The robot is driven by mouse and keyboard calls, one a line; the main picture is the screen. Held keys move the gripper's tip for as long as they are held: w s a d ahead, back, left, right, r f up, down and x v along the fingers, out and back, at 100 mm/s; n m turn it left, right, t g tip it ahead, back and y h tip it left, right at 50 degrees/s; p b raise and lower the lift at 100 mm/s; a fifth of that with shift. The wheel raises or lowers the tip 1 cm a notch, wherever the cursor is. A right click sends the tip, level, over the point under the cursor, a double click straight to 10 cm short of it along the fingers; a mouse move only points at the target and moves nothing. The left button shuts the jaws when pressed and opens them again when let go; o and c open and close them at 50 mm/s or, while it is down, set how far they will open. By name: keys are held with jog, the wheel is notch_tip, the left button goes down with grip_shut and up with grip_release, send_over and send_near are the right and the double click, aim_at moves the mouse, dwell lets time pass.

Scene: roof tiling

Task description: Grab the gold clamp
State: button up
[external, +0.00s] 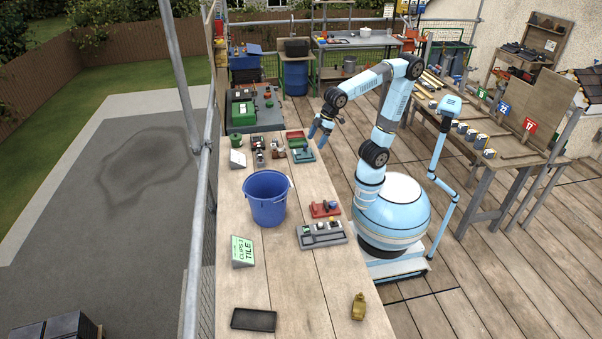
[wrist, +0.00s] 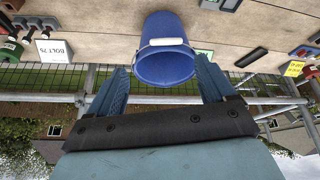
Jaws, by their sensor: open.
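The gold clamp (external: 358,307) stands on the near right part of the wooden bench in the external view. I cannot make it out in the wrist view. My gripper (external: 320,128) is over the far part of the bench in the external view, well away from the clamp. In the wrist view my gripper (wrist: 161,75) shows its two blue fingers spread apart with nothing held between them. The blue bucket appears beyond and between the fingers there.
The blue bucket (external: 267,200) stands mid-bench, between my gripper and the clamp's end. A "CLIPS 3 TILE" sign (external: 243,251), a dark slab (external: 254,319), a grey tray (external: 321,234) and a red tray (external: 325,209) lie around it. The bench between sign and clamp is clear.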

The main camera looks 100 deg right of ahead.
jog(key=w+a+f+n, duration=0.1)
jog(key=w+a, duration=0.1)
jog(key=a, duration=0.4)
jog(key=w+a+n+g, duration=0.1)
jog(key=w+a, duration=0.2)
jog(key=a, duration=0.2)
jog(key=w+a+f+n, duration=0.1)
jog(key=w+a, duration=0.1)
jog(key=a, duration=0.4)
jog(key=n+g+y, duration=0.2)
jog(key=n, duration=0.5)
send_over(360, 303)
jog(key=s+d, duration=0.2)
jog(key=d, duration=0.1)
notch_tip(360, 303, down, 20)
jog(key=shift+a+f, duration=0.1)
jog(key=shift+f, duration=0.05)
jog(key=x, duration=0.8)
jog(key=shift+s+f, duration=0.1)
jog(key=shift+f, duration=0.1)
jog(key=shift+w+x, duration=0.2)
jog(key=shift+x, duration=2.45)
jog(key=shift+c, duration=0.4)
jog(key=c, duration=1.4)
